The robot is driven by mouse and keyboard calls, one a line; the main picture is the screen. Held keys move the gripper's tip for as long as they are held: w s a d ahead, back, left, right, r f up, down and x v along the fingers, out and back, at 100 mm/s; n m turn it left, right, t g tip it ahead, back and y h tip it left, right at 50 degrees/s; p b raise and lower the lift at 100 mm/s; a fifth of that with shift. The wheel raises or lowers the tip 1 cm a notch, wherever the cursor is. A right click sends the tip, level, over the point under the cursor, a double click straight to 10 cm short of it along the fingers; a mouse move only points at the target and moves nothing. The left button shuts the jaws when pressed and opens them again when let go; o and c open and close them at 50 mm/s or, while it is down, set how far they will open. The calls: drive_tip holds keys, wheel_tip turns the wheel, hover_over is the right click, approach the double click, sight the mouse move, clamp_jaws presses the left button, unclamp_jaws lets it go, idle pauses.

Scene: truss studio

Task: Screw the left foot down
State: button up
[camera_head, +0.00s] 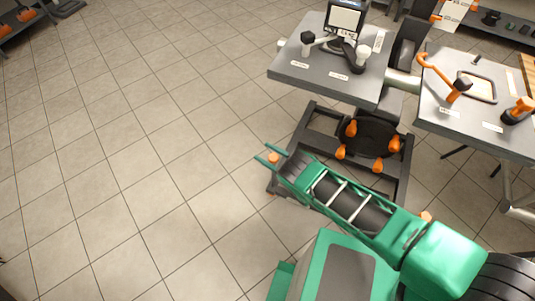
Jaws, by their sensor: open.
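A dark wheeled stand (308,124) carries a grey worktop, and its low base frame rests on the floor. A small orange knob (273,158), which looks like the left foot's, shows near the front left corner of that frame. My gripper (262,151) is open, with its two thin green fingers pointing to the upper left. In this view the knob shows between the fingers, close to the palm. I cannot tell whether they touch it or are above it. The foot's lower part is hidden. Another orange piece (427,215) shows at the right, partly behind my arm.
The stand's grey worktop (300,75) holds a screen and dark handled tools. Several orange parts sit low on its base. A second table (440,112) with orange tools stands at the right. The tiled floor at left (130,150) is clear.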

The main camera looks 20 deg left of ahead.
drive_tip(key=shift+c, duration=0.7)
drive_tip(key=c, duration=0.9)
drive_tip(key=shift+d, duration=0.15)
drive_tip(key=shift+w+t, duration=0.1)
drive_tip(key=shift+t, duration=0.2)
drive_tip(key=shift+w+d+m+t+h, duration=0.45)
drive_tip(key=shift+m+t+h, duration=1.65)
drive_tip(key=shift+h, duration=0.15)
drive_tip(key=shift+w+d+m+t+h, duration=0.45)
drive_tip(key=shift+w+m+t+h, duration=0.05)
drive_tip(key=shift+m+t+h, duration=1.65)
drive_tip(key=shift+w+d+m+t+h, duration=0.45)
drive_tip(key=shift+m+t+h, duration=1.55)
drive_tip(key=shift+h, duration=0.3)
drive_tip(key=shift+r+h, duration=0.1)
drive_tip(key=shift+h, duration=0.2)
